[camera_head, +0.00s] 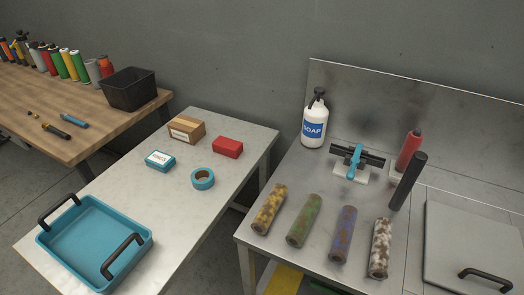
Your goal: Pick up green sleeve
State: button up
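The green sleeve (304,220) is a mottled green and brown cylinder. It lies on the grey metal counter (262,240) at right, near its front edge. It is second from the left in a row of similar dirty sleeves. A yellow-orange sleeve (269,208) lies to its left and a blue-purple one (343,234) to its right, with gaps between them. A white and brown sleeve (380,248) is at the row's right end. My gripper is not in view.
Behind the row stand a soap bottle (314,122), a blue and black fixture (355,163), a red bottle (409,150) and a dark upright cylinder (408,181). A grey lid (474,240) is at right. A blue tray (45,238) sits on the left table.

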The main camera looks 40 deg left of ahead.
aim_at(296, 235)
jog(key=u, duration=0.8)
jog(key=k, duration=0.25)
jog(key=u, duration=0.15)
jog(key=i, duration=0.25)
jog(key=z, duration=0.25)
